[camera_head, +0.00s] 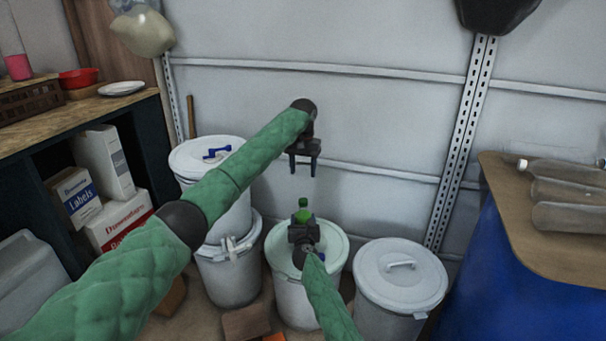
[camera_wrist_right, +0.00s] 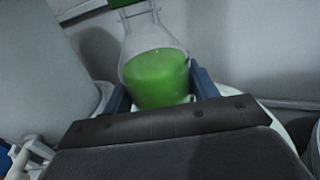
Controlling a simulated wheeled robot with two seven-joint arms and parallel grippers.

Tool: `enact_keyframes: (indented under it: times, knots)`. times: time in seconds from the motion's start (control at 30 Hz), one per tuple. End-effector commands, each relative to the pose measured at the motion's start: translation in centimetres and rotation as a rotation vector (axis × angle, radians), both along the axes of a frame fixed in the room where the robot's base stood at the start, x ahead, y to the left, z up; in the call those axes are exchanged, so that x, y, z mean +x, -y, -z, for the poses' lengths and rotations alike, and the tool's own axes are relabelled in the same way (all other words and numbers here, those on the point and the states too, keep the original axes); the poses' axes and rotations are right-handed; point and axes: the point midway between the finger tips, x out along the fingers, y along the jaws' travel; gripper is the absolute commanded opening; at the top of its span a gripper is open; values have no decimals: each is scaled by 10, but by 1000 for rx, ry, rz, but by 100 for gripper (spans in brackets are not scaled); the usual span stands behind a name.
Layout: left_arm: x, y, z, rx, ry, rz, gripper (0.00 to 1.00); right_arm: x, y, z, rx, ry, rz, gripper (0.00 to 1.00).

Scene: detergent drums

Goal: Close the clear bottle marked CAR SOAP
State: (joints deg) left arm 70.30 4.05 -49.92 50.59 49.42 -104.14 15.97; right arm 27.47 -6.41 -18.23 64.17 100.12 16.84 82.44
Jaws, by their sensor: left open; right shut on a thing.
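A clear bottle (camera_wrist_right: 153,72) with green liquid stands between the fingers of my right gripper (camera_wrist_right: 160,92), which is shut on it. Its label does not show. Something green sits at its neck at the top edge of the right wrist view; whether this is a cap I cannot tell.
A drum with a pale green lid (camera_head: 330,246) is behind my right gripper. A grey lidded drum (camera_head: 400,275) stands to its right, stacked white drums (camera_head: 232,270) to its left. A brown-topped blue drum (camera_head: 470,265) carries clear bottles (camera_head: 565,190). A shelf with boxes (camera_head: 103,160) is at left.

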Motion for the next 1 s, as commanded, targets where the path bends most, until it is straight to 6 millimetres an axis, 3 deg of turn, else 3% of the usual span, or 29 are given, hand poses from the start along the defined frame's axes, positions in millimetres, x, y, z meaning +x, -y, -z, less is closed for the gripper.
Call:
enact_keyframes:
  times: [0.2,0.23,0.33,0.73,1.0]
  knots:
    - [0,0,0,0,0,0,55,0,0,0,0,0,0,0]
    - [0,0,0,0,0,0,55,0,0,0,0,0,0,64]
    - [0,0,0,0,0,0,55,0,0,0,0,0,0,84]
    - [0,0,-2,0,0,0,55,-5,0,0,1,-1,0,84]
    - [0,0,-14,0,0,0,55,-35,1,0,2,-2,-1,84]
